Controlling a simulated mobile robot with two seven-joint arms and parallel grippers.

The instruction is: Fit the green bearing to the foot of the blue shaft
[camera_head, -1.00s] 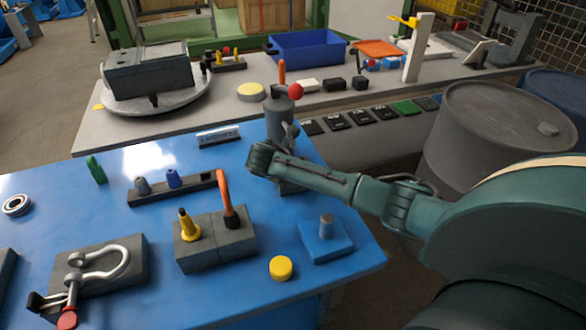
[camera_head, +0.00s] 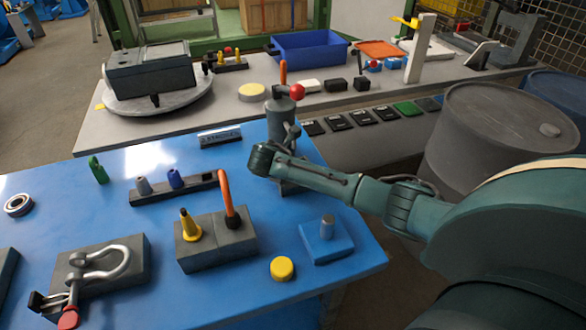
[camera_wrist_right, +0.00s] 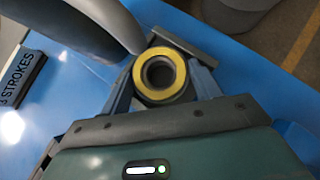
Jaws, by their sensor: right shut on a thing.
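My right gripper (camera_head: 288,138) is at a dark grey pump-like post (camera_head: 280,118) on the blue table. In the right wrist view its fingers are shut on a ring (camera_wrist_right: 160,57) with a yellow face and a dark bore. No clear green shows on this ring. In the head view the ring is hidden or too small to tell. A blue base with a short grey peg (camera_head: 327,228) stands near the table's right corner; I cannot tell whether it is the blue shaft. A grey bearing-like ring (camera_head: 18,204) lies at far left. My left gripper is not in view.
A rack (camera_head: 205,188) holds a grey and a blue peg, with a small green piece (camera_head: 98,171) behind. A dark block (camera_head: 215,250) bears a yellow cone and orange handle. A yellow disc (camera_head: 282,268) and shackle (camera_head: 110,265) are in front.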

